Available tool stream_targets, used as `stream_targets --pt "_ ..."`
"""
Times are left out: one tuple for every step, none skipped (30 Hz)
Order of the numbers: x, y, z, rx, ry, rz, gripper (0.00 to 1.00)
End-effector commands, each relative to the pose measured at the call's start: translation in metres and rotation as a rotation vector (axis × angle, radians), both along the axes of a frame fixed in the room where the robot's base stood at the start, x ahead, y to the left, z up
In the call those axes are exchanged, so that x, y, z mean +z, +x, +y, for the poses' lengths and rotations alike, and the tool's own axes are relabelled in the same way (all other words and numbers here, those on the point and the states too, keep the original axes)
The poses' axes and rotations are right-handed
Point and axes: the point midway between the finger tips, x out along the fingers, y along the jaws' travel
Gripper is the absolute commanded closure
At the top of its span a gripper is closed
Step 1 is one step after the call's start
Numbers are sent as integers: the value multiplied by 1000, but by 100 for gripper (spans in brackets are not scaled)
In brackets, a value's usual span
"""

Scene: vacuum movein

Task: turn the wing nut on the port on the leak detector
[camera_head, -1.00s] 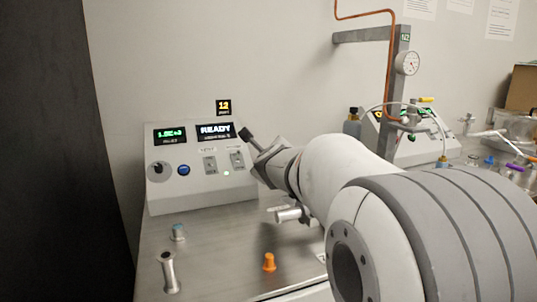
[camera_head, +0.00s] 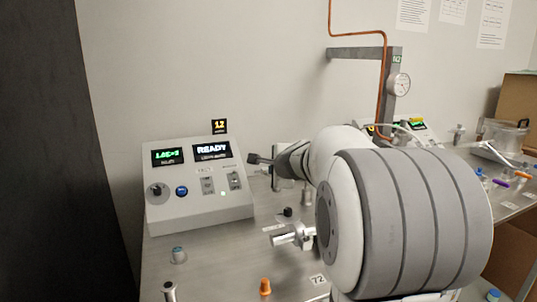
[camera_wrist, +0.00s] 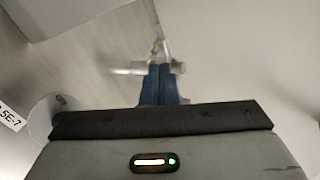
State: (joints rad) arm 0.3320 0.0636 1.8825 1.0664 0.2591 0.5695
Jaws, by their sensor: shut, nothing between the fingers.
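The leak detector (camera_head: 200,182) is the pale sloped console with two lit displays at the left of the head view. A silvery fitting (camera_head: 290,236) with a short horizontal stub lies on the bench beside it, partly behind my arm. In the wrist view my gripper (camera_wrist: 161,68) has its two blue fingers together and empty. A blurred metal piece with side bars (camera_wrist: 126,71) shows at the fingertips. I cannot tell whether it is the port's wing nut, nor whether the fingers touch it. My fingertips are not clear in the head view.
A gauge on a post (camera_head: 399,84) with a copper line rises behind my arm. Small parts lie at the far right.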

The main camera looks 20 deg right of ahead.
Motion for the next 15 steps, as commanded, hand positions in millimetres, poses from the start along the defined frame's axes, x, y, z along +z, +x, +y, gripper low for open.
stream_targets --pt "14 3 -11 73 -59 33 100" --pt "16 4 -15 125 -98 48 100" --pt "19 5 -21 195 -148 66 100" --pt "21 5 -25 249 -184 75 100" --pt "24 5 -29 304 -222 82 100" --pt "27 5 -36 376 -271 87 100" --pt "30 4 -40 431 -306 88 100" --pt "33 3 -45 487 -343 85 100" --pt "37 2 -51 559 -390 77 100" --pt "41 0 -55 614 -425 67 100" --pt "44 -2 -60 665 -459 56 100" --pt "49 -4 -66 730 -503 37 100" --pt "51 -6 -70 776 -534 20 100" --pt "54 -9 -74 818 -564 3 100" --pt "58 -11 -78 870 -601 -21 100"
